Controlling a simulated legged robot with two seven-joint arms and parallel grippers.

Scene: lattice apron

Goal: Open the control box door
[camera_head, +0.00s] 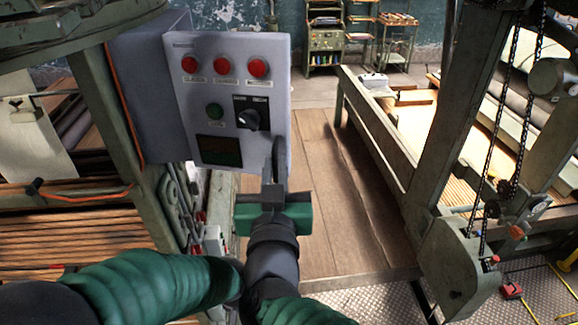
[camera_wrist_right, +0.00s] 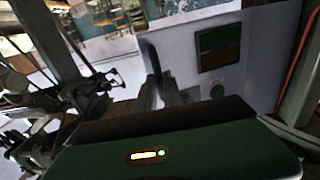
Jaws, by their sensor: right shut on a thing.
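The control box (camera_head: 150,90) is grey and fixed to a green frame post at the left of the head view. Its door (camera_head: 233,60) carries red buttons, a green button, a black rotary knob and a dark display. The door also shows in the wrist view (camera_wrist_right: 270,40). The fingers also show in the wrist view (camera_wrist_right: 160,85). I cannot tell whether the door is ajar. My left gripper is not visible.
The green post (camera_head: 105,120) with an orange cable stands left of the box. A wooden floor (camera_head: 320,200) lies clear to the right of the door. Farther right is machinery (camera_head: 450,270) with hanging chains. Shelves (camera_head: 325,40) stand at the back.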

